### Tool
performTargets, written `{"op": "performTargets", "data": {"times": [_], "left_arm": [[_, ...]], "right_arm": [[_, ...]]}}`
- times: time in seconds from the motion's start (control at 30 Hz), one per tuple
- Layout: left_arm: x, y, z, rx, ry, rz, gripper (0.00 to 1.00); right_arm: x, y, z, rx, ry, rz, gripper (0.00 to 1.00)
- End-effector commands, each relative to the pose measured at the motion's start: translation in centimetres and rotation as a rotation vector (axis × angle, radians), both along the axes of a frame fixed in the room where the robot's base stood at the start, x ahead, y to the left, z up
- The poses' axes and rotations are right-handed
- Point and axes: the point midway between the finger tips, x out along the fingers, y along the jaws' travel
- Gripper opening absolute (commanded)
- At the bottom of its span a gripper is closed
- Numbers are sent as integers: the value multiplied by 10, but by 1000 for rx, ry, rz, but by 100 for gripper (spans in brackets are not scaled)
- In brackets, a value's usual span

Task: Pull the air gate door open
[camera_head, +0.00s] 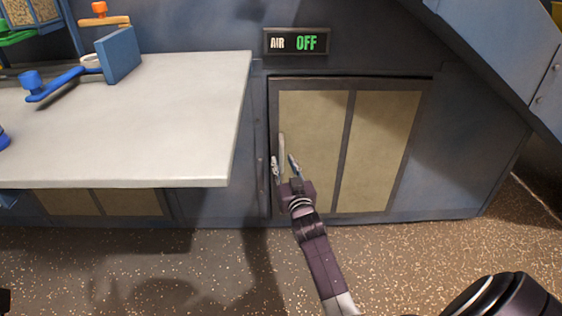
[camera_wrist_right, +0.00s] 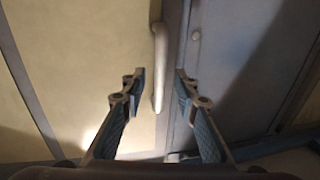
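The air gate door (camera_head: 345,150) has two tan panels in a dark frame, low in the blue-grey wall, and looks shut. Its pale upright handle (camera_head: 282,150) is near the door's left edge. It also shows in the right wrist view (camera_wrist_right: 159,65). My right gripper (camera_head: 284,164) is at the handle's lower part, with its fingers apart. In the right wrist view my right gripper (camera_wrist_right: 160,78) has one finger on each side of the handle, with gaps visible on both sides. I cannot tell how far the fingertips reach past it. My left gripper is not in view.
A sign (camera_head: 296,42) above the door reads AIR OFF. A pale table (camera_head: 150,120) juts out to the left, bearing blue, orange and green parts. A sloping blue-grey metal chute (camera_head: 500,45) is at upper right. The speckled floor (camera_head: 420,255) before the door looks clear.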

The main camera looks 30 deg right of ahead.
Motion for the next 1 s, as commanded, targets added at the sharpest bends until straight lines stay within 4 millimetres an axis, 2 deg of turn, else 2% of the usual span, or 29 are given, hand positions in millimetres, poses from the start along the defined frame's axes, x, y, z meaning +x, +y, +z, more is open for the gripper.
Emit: {"op": "performTargets", "data": {"times": [0.1, 0.2, 0.57, 0.8, 1.0], "left_arm": [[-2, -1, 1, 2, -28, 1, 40], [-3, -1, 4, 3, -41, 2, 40], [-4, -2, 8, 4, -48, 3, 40], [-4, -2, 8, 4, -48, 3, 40], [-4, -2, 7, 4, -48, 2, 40]], "right_arm": [[16, -6, -2, -2, -2, 1, 28], [24, -8, -2, 0, 0, 1, 28], [29, -10, 0, 0, 0, 0, 28], [28, -10, 0, 0, 0, 0, 2], [28, -10, 0, 0, 0, 0, 0]]}}
